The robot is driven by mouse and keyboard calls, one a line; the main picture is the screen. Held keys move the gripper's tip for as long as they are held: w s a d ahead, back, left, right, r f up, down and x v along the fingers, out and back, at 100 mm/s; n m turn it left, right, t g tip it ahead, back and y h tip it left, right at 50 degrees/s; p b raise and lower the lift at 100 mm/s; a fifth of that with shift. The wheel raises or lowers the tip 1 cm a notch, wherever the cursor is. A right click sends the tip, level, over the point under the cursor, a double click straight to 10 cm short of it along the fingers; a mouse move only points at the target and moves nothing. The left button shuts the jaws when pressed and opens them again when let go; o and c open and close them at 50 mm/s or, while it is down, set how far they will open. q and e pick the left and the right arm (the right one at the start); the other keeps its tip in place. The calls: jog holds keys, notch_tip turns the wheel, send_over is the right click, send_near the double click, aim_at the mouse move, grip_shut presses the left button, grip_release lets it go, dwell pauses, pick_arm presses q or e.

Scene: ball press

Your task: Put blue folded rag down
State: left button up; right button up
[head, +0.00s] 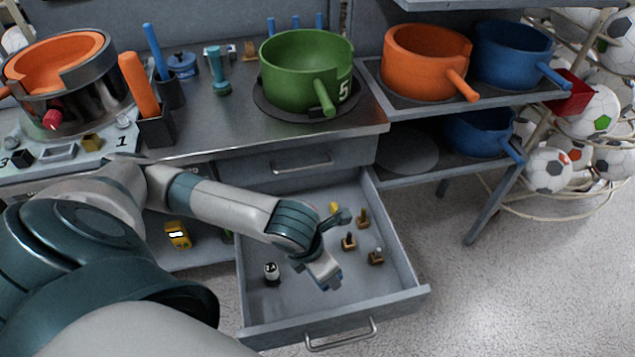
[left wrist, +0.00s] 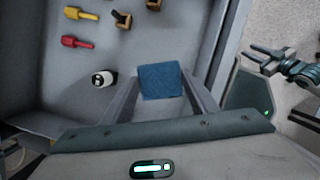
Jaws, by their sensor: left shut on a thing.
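The blue folded rag (left wrist: 160,80) shows in the left wrist view as a small textured square between the fingers of my left gripper (left wrist: 163,88). My left gripper is shut on the rag. In the head view my left gripper (head: 328,272) hangs over the open drawer (head: 300,312); the rag is not clearly visible there. In the left wrist view the drawer floor lies behind the rag, and I cannot tell the gap between them. What looks like my right gripper (left wrist: 262,62) shows at the right of that view, outside the drawer, with its fingers apart.
A small black-and-white item (head: 271,271) stands in the drawer's left part. Several brown-based pieces (head: 362,219) stand toward its right. A yellow tool (left wrist: 80,14) and a red tool (left wrist: 77,42) also lie inside. A green pot (head: 305,75) sits on the counter above.

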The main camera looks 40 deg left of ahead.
pick_arm(q)
jog(key=w+a+f, duration=0.2)
jog(key=w, duration=0.1)
jog(key=w+a+f, duration=0.2)
jog(key=w, duration=0.1)
jog(key=w+a+f, duration=0.2)
jog(key=w+f, duration=0.1)
jog(key=shift+w, duration=0.4)
jog(key=shift+r, duration=0.1)
jog(key=shift+f+p, duration=0.45)
jog(key=shift+f, duration=1.6)
jog(key=o, duration=1)
jog(key=v, duration=1.2)
jog(key=shift+r, duration=0.1)
